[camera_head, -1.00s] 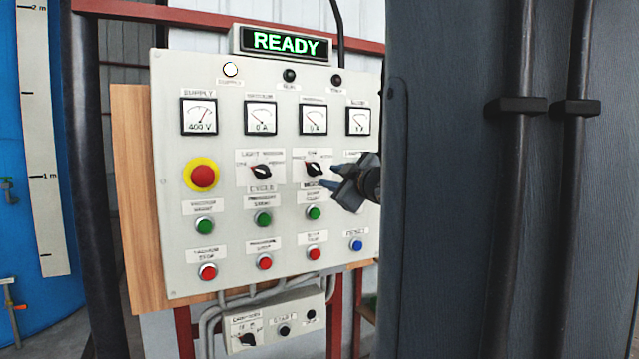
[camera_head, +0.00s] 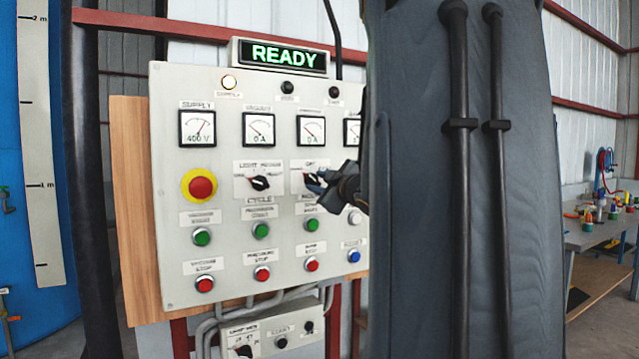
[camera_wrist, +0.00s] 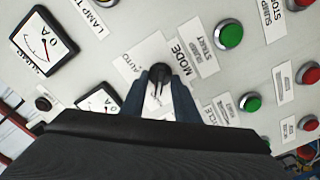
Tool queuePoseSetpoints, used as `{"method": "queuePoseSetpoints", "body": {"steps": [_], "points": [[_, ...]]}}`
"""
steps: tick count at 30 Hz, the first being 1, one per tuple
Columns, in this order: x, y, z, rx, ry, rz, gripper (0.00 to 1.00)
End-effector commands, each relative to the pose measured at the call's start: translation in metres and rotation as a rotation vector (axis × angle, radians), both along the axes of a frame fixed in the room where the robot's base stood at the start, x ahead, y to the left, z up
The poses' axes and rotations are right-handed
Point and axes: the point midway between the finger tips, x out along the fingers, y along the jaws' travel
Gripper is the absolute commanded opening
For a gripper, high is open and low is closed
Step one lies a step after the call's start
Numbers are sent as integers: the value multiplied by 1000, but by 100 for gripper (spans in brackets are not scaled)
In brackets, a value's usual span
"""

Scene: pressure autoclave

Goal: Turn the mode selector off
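The mode selector is a small black rotary knob (camera_head: 310,180) on a pale plate on the grey control panel (camera_head: 176,130), with position labels around it. In the head view my gripper (camera_head: 318,183) reaches it from the right and covers part of it.
Green buttons (camera_head: 261,230), red buttons (camera_head: 262,273) and a red emergency button (camera_head: 202,187) surround the area. Gauges (camera_head: 258,128) and a READY display (camera_head: 283,55) are above. A workbench (camera_head: 590,236) stands at the right.

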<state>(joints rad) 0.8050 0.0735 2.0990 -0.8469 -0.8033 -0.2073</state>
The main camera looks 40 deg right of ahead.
Motion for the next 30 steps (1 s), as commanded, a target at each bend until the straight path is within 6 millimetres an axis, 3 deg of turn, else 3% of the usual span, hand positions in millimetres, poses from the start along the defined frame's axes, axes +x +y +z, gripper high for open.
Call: {"method": "queuePoseSetpoints", "body": {"steps": [2, 7, 20, 30], "points": [[0, 0, 0, 0, 0, 0, 26], [0, 0, 0, 0, 0, 0, 0], [-1, 0, 2, 60, -14, -1, 0], [-2, -1, 4, 303, -72, -1, 0]]}}
